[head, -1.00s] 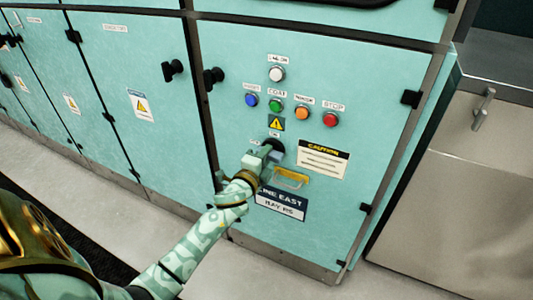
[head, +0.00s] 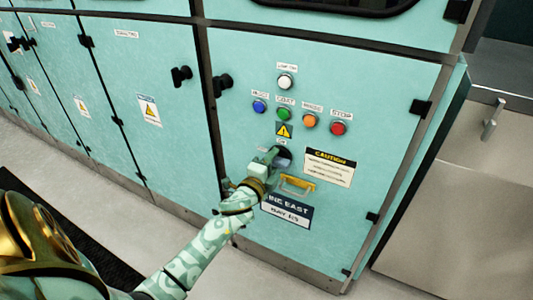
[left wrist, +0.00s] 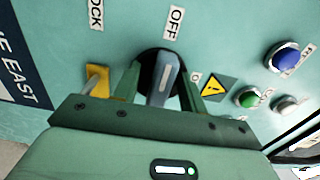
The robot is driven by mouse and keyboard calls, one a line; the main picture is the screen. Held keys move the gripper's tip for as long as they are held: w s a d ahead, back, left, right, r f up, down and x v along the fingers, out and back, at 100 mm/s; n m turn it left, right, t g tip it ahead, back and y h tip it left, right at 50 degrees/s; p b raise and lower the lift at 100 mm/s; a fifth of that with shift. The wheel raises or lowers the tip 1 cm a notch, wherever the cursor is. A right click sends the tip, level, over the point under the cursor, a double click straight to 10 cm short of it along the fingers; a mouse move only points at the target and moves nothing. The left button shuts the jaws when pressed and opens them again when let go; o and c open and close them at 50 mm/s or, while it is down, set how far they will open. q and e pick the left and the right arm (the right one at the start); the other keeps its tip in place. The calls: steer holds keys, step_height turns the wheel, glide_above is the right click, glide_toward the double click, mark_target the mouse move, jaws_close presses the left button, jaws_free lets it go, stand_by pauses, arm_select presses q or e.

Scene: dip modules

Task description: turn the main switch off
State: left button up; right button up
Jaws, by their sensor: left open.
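The main switch is a black round dial with a grey handle (left wrist: 163,78) in the left wrist view. The handle lies lengthwise toward the OFF label (left wrist: 175,22). The ON label is mostly hidden beside a finger, on the side of the buttons. My left gripper (head: 270,157) is at the switch, its two fingers open, one on each side of the handle. Narrow gaps appear beside the handle; contact is unclear. In the head view the gripper hides most of the dial (head: 284,156). My right gripper is not in view.
A yellow hasp (head: 298,184) sits just below the switch, close to one finger. Above are blue (head: 260,107), green (head: 283,114), orange (head: 309,121) and red (head: 338,128) buttons and a white lamp (head: 285,82). Black door knobs (head: 222,84) stick out at left.

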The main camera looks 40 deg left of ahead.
arm_select(q)
steer(key=p+v, duration=0.2)
steer(key=v, duration=1.4)
steer(key=shift+p, duration=0.3)
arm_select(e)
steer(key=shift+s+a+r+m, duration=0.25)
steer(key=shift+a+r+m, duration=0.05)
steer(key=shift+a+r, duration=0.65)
arm_select(q)
steer(key=shift+s+a, duration=0.1)
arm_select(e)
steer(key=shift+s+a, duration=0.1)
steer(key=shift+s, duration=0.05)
arm_select(q)
steer(key=shift+f, duration=0.1)
